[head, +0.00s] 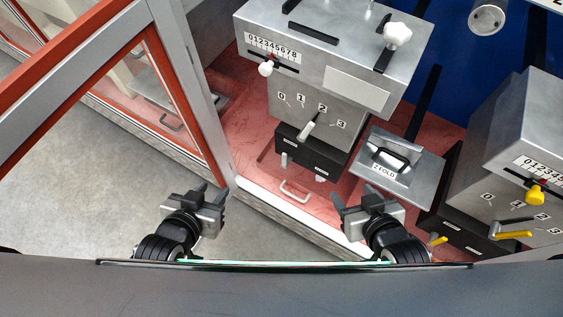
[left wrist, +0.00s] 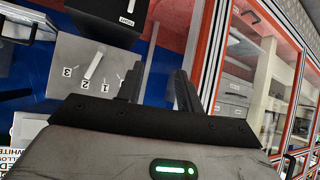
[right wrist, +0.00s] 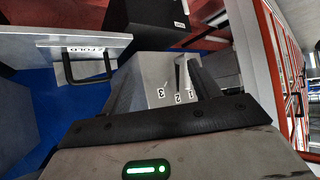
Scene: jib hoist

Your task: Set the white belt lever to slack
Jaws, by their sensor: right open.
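The grey machine (head: 316,70) with white handles stands behind the frame. A small white lever (head: 284,160) hangs at the left of its black lower box (head: 312,152); which labelled position it is in is too small to read. Another white lever (head: 308,129) sits on the 0-to-3 dial above, pointing near 2. A white knob (head: 398,36) stands in a slot on top, and another white knob (head: 266,68) is on the scale. My left gripper (head: 211,190) is open and empty, left of and below the box. My right gripper (head: 353,198) is open and empty, right of and below it.
A similar machine with a yellow knob (head: 535,195) stands at the right. A grey handled panel marked FOLD (head: 398,162) lies between the machines. A grey and red frame post (head: 190,90) rises at left.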

